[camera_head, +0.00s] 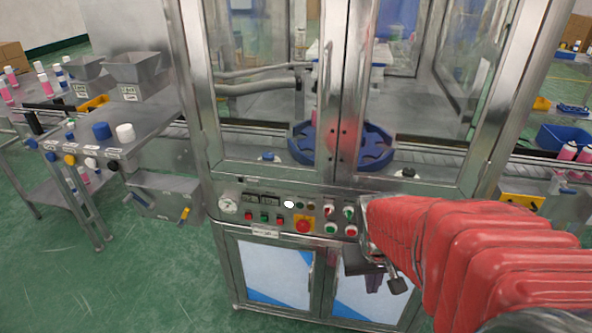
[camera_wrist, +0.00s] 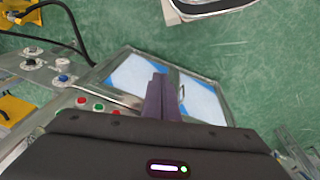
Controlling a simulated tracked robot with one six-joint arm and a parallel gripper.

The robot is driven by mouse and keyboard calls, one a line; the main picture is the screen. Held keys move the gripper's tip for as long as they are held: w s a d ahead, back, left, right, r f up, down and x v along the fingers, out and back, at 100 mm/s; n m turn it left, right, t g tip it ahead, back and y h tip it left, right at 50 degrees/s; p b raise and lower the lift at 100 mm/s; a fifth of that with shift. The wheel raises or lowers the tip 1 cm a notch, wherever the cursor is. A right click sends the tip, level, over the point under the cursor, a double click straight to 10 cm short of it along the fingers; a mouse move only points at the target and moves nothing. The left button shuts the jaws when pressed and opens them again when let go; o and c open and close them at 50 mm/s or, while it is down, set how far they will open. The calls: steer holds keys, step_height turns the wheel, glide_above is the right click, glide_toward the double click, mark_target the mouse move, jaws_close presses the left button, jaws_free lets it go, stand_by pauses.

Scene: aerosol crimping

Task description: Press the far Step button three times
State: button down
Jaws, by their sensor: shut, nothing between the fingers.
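The machine's front control panel (camera_head: 265,212) carries several small buttons, knobs and dials. A white round button (camera_head: 289,205) stands in its upper row, a red emergency stop on yellow (camera_head: 304,225) below, and red and green buttons along the lower row. The labels are too small to read, so I cannot tell which is the far Step button. My gripper (camera_head: 373,284) hangs below and right of the panel, in front of the cabinet doors, apart from the buttons. In the wrist view its dark fingers (camera_wrist: 160,97) are together and empty; a red button (camera_wrist: 81,101) and a green button (camera_wrist: 97,107) show left of them.
My red-sleeved arm covers the panel's right end. Glass doors (camera_head: 337,90) with steel frames stand above the panel, with a blue star wheel (camera_head: 372,150) behind. A side table (camera_head: 80,140) with knobs along its edge stands left. Green floor (camera_head: 110,285) is clear at front left.

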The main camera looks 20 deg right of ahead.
steer(key=s+d+f+t, duration=0.1)
steer(key=d+f+t, duration=0.1)
steer(key=d+f, duration=1.7)
steer(key=w+a+f+n+t, duration=0.1)
steer(key=w+a+f+t, duration=0.2)
steer(key=w+f+t, duration=0.15)
steer(key=w+a+r+n+t+y, duration=0.1)
steer(key=w+a+r+t, duration=0.3)
steer(key=w+r, duration=0.4)
steer(key=shift+t+y, duration=0.45)
steer(key=shift+y, duration=0.35)
steer(key=shift+w+d+f, duration=0.1)
steer(key=w+d, duration=0.4)
steer(key=w, duration=0.3)
steer(key=shift+d, duration=0.4)
